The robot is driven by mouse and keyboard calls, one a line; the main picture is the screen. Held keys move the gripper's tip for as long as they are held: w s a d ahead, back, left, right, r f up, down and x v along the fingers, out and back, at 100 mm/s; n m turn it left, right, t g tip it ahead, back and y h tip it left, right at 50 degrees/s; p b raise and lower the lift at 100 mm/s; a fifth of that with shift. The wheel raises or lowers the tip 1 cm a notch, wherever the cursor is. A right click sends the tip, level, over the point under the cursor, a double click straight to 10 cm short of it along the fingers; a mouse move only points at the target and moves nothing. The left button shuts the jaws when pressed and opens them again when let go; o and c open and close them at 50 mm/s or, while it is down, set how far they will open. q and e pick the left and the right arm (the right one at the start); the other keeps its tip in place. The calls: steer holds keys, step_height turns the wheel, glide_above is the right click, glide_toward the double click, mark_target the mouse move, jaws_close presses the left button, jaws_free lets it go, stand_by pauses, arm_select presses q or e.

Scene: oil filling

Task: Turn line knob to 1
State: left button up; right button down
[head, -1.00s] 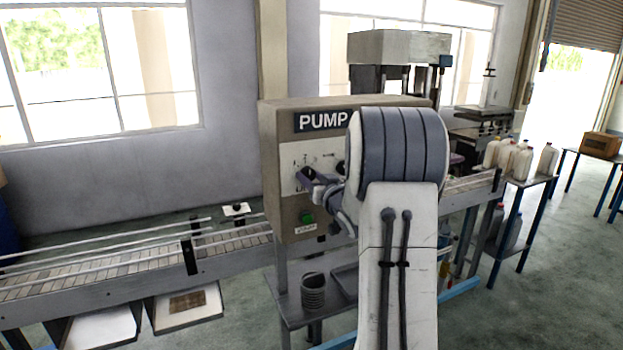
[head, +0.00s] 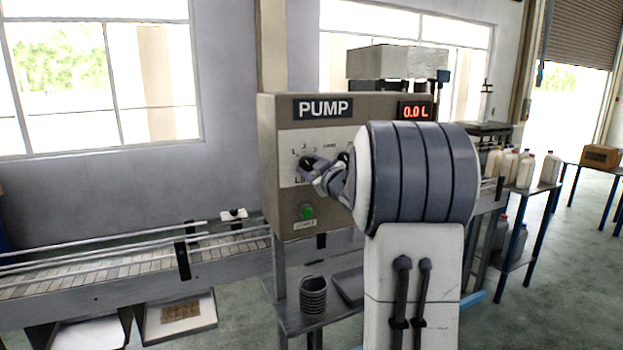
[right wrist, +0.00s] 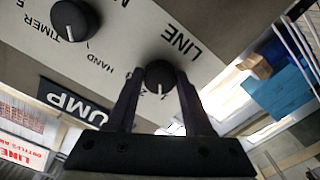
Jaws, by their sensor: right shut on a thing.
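The line knob (right wrist: 160,74) is a round black knob with a white mark on the pump panel, beside the word LINE in the right wrist view. Its mark points toward the bottom of that view; the small numerals around it are partly hidden by the fingers. My right gripper (right wrist: 157,80) has one finger on each side of the knob and is shut on it. In the head view, my right gripper (head: 311,172) reaches the panel's left knob and covers much of it. My left gripper is not in view.
A second knob, marked TIMER and HAND (right wrist: 75,20), sits beside the line knob. A green button (head: 307,212) lies below on the pump box (head: 270,150). The red display (head: 416,112) reads 0.0 L. A conveyor (head: 120,278) runs to the left.

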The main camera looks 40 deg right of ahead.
steer(key=shift+n+b, duration=0.5)
steer(key=shift+n, duration=0.2)
steer(key=shift+c, duration=1.5)
jaws_free()
steer(key=shift+s, duration=0.1)
steer(key=b+v, duration=0.2)
steer(key=v, duration=0.8)
steer(key=shift+s, duration=0.15)
steer(key=shift+a, duration=0.1)
